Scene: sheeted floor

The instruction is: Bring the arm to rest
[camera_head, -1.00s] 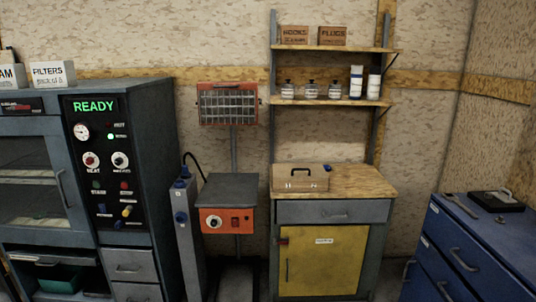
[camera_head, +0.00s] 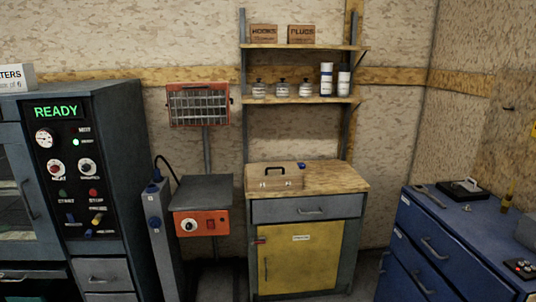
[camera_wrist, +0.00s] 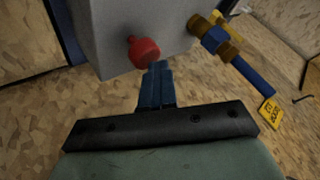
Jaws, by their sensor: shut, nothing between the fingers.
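My gripper (camera_wrist: 156,75) shows in the wrist view, with its dark blue fingers together and nothing between them. Its tips point at a grey box (camera_wrist: 150,30) and appear close to a red round knob (camera_wrist: 144,51) on it; whether they touch I cannot tell. My arm and gripper are not in the head view.
In the wrist view a brass fitting with a blue valve (camera_wrist: 214,39) and a yellow tag (camera_wrist: 269,112) sit right of the knob.

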